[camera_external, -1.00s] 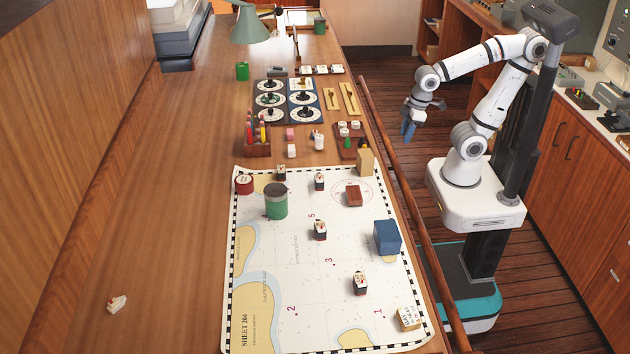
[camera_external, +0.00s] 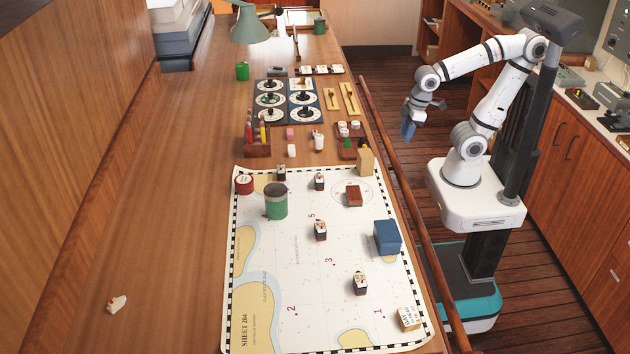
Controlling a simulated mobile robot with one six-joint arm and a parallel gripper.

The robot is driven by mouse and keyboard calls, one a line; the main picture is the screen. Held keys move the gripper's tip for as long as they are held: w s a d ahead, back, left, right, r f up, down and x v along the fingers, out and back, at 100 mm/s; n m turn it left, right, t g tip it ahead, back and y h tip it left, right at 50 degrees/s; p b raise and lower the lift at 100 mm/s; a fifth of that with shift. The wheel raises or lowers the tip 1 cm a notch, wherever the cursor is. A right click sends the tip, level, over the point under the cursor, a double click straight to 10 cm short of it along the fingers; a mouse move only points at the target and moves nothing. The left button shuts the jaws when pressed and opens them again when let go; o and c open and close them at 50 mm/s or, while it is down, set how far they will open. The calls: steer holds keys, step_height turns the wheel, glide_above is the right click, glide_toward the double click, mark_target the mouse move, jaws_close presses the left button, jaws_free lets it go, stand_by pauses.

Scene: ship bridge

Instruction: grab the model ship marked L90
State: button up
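Several small dark model ships with pale tops stand on the chart (camera_external: 290,328). One is near the chart's lower right (camera_external: 360,284), one at its middle (camera_external: 320,231), one at the upper middle (camera_external: 319,182) and one at the top edge (camera_external: 281,172). Their markings are too small to read, so I cannot tell which is L90. A small whitish object (camera_external: 117,303), perhaps another model, lies on the bare table at the lower left. My gripper (camera_external: 408,131) hangs beyond the table's right edge, above the floor, away from all the ships. Whether its fingers are apart is unclear.
On the chart stand a green tin (camera_external: 276,202), a blue box (camera_external: 387,238), a reddish-brown block (camera_external: 354,196), a red round tin (camera_external: 244,184) and a cream box (camera_external: 408,319). A wooden rail (camera_external: 412,222) runs along the table's right edge. The table's left side is mostly clear.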

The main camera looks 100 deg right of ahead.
steer(key=shift+o, duration=0.5)
steer(key=o, duration=0.8)
steer(key=shift+o, duration=0.2)
